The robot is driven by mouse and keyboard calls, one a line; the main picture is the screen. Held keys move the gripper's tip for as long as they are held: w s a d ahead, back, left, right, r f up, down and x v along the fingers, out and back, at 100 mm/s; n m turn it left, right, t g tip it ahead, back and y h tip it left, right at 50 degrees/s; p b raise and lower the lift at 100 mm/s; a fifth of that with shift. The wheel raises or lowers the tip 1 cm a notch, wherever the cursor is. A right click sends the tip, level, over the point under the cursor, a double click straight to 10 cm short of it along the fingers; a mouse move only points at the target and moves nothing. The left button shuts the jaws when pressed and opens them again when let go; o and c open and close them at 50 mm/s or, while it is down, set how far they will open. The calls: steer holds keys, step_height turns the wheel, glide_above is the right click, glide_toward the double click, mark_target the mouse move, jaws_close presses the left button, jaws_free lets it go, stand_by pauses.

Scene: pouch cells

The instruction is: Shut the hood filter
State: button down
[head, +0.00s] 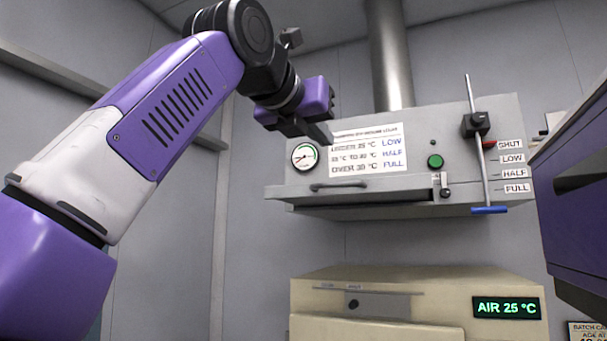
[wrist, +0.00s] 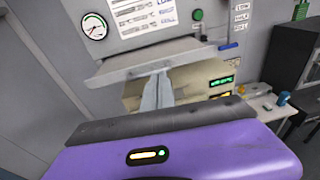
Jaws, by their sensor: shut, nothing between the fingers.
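The grey hood (head: 300,165) hangs on the back wall. A grey filter panel (head: 400,197) with a bar handle (head: 339,186) lies along its lower front. In the wrist view the panel (wrist: 160,58) appears to stick out from the hood as a flat slab. My gripper (head: 322,136) is shut and empty, above the handle and in front of the printed card in the head view. In the wrist view its fingertips (wrist: 157,92) are together, just below the panel's front edge in the picture. I cannot tell whether they touch it.
A beige cabinet (head: 400,285) reading AIR 25 °C stands below the hood. A lever rod (head: 476,120) with a blue end hangs at the hood's right; its red pointer is by SHUT. A purple cabinet (head: 575,210) stands at the right. A round gauge (head: 305,156) is on the hood's left.

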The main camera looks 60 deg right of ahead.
steer(key=w+a+f+t, duration=0.1)
steer(key=w, duration=0.2)
steer(key=n+y+p, duration=0.1)
steer(key=p, duration=0.2)
glide_toward(333, 184)
steer(key=x, duration=0.5)
steer(key=shift+d, duration=0.25)
steer(key=shift+w+d+f+p, duration=0.1)
steer(key=shift+d+f+p, duration=0.15)
steer(key=shift+d, duration=0.45)
steer(key=shift+d+r, duration=0.1)
